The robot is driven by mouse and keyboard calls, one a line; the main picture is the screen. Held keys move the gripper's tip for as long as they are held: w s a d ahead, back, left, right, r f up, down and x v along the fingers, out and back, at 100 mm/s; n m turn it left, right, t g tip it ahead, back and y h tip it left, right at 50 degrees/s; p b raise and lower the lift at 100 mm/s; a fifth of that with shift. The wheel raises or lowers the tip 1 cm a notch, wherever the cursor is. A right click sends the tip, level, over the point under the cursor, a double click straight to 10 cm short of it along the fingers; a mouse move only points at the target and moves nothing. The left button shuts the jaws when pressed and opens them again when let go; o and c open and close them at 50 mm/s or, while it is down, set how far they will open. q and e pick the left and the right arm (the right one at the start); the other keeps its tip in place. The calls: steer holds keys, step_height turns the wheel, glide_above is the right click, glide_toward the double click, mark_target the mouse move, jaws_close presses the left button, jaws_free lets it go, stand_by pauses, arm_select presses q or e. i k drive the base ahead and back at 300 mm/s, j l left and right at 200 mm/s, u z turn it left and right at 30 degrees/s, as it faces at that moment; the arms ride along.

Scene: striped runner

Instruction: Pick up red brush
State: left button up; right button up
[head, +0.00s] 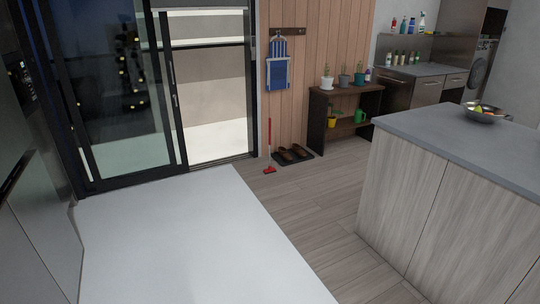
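A red brush (269,170) with a long, thin handle stands upright in the head view. Its red head is on the wooden floor, and its handle rises in front of the wood-panelled wall, left of a dark shoe mat. The brush is some way off across the room. Neither of my grippers shows in this view.
A dark mat (306,157) with brown shoes lies right of the brush. A dark plant shelf (318,118) stands beyond it. A grey-topped island (420,190) blocks the right side. A white floor area (190,245) lies clear in front, beside a sliding glass door (115,90).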

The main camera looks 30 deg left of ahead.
mark_target(270, 170)
steer(key=i+j+u, duration=0.65)
steer(key=i, duration=0.35)
steer(key=i+j+u, duration=0.35)
steer(key=i, duration=0.2)
steer(key=i+u, duration=0.35)
steer(key=i, duration=2.45)
